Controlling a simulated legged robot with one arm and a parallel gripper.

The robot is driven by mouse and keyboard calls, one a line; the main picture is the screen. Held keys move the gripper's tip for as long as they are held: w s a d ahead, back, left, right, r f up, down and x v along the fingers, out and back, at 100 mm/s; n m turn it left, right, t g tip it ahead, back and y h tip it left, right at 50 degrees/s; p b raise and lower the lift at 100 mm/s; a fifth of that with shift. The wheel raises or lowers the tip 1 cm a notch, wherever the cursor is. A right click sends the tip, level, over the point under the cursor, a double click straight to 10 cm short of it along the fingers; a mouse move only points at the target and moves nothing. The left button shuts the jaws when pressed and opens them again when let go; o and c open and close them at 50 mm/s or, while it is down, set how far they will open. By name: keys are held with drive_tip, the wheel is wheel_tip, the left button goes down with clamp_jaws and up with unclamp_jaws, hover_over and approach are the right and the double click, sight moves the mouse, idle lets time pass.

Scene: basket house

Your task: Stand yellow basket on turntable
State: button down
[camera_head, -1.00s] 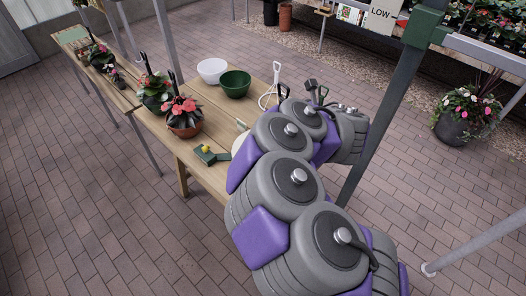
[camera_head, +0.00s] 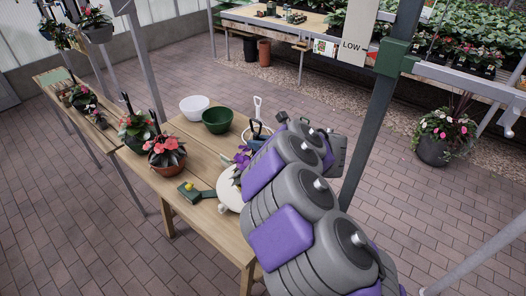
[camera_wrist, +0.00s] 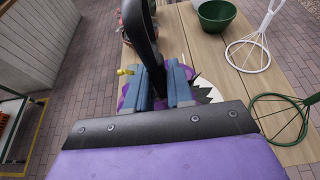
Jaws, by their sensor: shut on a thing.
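My gripper (camera_head: 258,132) has blue jaws, which also show in the wrist view (camera_wrist: 167,92). They are shut on what looks like a hanging basket with purple flowers (camera_head: 243,158) and dark leaves. Its pot is mostly hidden, and I see no yellow on it. The flowers also show around the jaws in the wrist view (camera_wrist: 128,97). A white round turntable (camera_head: 226,192) lies on the wooden table, under or just behind the plant. I cannot tell whether the basket touches it. A green block with a yellow knob (camera_head: 190,187) sits left of the turntable.
White (camera_head: 194,108) and green (camera_head: 217,121) bowls stand behind on the table (camera_head: 182,212). A pink-flowered pot (camera_head: 166,153) stands to the left. A white wire hanger (camera_wrist: 249,50) and a green one (camera_wrist: 284,118) lie right of my gripper. A grey post (camera_head: 371,130) rises right of my arm.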

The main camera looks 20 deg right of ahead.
drive_tip(key=w+a+f+b, duration=0.1)
drive_tip(key=w+f, duration=0.3)
drive_tip(key=w, duration=0.3)
drive_tip(key=shift+w+a, duration=0.2)
drive_tip(key=shift+a, duration=0.2)
drive_tip(key=c, duration=1)
unclamp_jaws()
drive_tip(key=shift+f, duration=0.1)
drive_tip(key=p+v, duration=0.1)
drive_tip(key=v, duration=1.1)
